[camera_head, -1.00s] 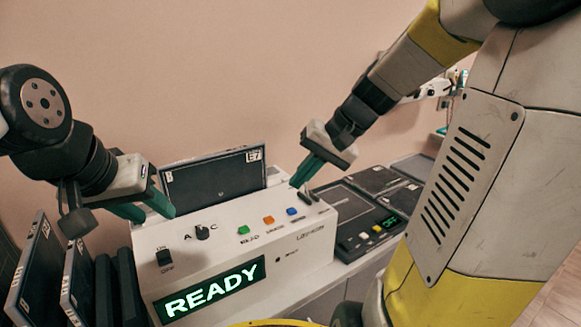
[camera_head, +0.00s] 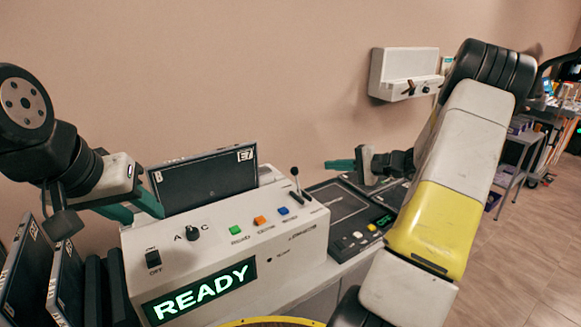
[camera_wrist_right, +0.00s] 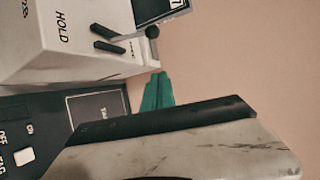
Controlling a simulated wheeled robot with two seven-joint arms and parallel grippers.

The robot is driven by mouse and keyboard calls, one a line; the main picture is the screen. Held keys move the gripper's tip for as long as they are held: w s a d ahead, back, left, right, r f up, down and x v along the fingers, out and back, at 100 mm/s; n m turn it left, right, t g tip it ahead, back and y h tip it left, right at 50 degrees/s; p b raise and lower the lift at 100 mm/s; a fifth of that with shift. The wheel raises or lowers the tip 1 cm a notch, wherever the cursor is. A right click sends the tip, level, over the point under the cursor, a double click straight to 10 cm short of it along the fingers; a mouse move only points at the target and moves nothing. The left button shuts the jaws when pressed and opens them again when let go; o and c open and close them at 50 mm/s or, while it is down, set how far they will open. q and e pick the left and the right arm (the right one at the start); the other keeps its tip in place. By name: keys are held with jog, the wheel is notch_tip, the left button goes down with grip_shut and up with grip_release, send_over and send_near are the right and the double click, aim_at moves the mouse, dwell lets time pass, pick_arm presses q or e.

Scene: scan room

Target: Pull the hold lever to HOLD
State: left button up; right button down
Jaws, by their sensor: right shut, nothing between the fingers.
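The hold lever (camera_head: 296,181) is a thin stem with a black ball knob on the right end of the white console (camera_head: 290,240). It stands close to upright in the head view. In the right wrist view, its black knob (camera_wrist_right: 152,32) shows beside two black bars, with the printed word HOLD nearby. My right gripper (camera_head: 338,165) is shut and empty, to the right of the lever and apart from it. Its teal fingertips (camera_wrist_right: 158,90) also show in the wrist view. My left gripper (camera_head: 140,207) is open and empty at the console's left rear.
The console display reads READY (camera_head: 200,290). A dark panel (camera_head: 205,178) marked E7 stands behind the console. A dark keypad unit (camera_head: 345,215) lies right of it. Dark panels (camera_head: 60,285) stand at the left. A white box (camera_head: 400,70) hangs on the wall.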

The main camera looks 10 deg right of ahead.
aim_at(297, 182)
dwell(0.3)
jog(key=shift+w+a+f, duration=0.3)
jog(key=shift+w+a, duration=0.2)
jog(key=shift+a, duration=0.95)
jog(key=shift+w+a+f, duration=0.25)
jog(key=shift+w+a, duration=0.3)
jog(key=shift+a, duration=0.9)
jog(key=shift+w+a+f, duration=0.3)
jog(key=shift+w+a, duration=0.2)
jog(key=shift+a, duration=0.95)
